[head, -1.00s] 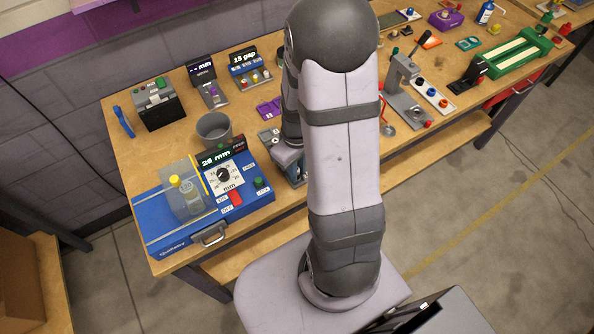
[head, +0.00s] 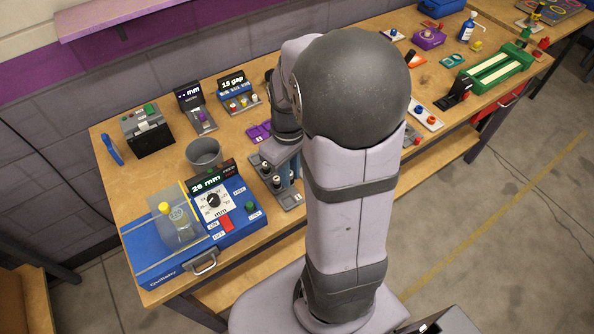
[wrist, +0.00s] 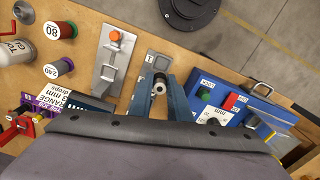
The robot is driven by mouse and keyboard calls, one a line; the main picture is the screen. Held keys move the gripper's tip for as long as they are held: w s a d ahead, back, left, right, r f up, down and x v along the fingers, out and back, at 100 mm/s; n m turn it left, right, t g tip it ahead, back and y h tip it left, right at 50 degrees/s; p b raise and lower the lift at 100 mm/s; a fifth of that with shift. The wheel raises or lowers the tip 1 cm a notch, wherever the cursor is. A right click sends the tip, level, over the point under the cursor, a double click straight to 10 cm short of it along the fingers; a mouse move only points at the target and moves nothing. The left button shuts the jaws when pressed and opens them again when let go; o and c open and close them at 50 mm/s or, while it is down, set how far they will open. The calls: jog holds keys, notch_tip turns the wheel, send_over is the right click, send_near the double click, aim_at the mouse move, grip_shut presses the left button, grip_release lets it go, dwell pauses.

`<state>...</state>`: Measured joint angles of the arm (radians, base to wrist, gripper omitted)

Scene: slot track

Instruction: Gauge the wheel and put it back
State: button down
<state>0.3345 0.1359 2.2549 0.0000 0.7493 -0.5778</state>
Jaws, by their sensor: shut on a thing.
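My gripper (wrist: 160,85) is shut on a small wheel (wrist: 160,84), a dark and pale roller between the blue-grey fingers in the wrist view. The grey plate (wrist: 158,60) marked 1 lies just beyond the fingertips; I cannot tell whether the wheel touches it.
A blue machine (head: 172,268) with a dial and lit mm display is at the front left. A grey cup (head: 204,154) stands behind it. A "15 gap" display stand (head: 236,85) and purple tiles (head: 258,132) are near the rack. Bare wood lies left of the cup.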

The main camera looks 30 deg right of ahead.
jog(key=w+d, duration=0.7)
jog(key=d, duration=0.4)
jog(key=shift+r, duration=0.45)
jog(key=shift+w+f+p, duration=0.1)
jog(key=shift+f+p, duration=1.35)
jog(key=shift+f, duration=3.55)
jog(key=shift+f, duration=0.15)
jog(key=c, duration=1.7)
grip_release()
jog(key=shift+o, duration=0.2)
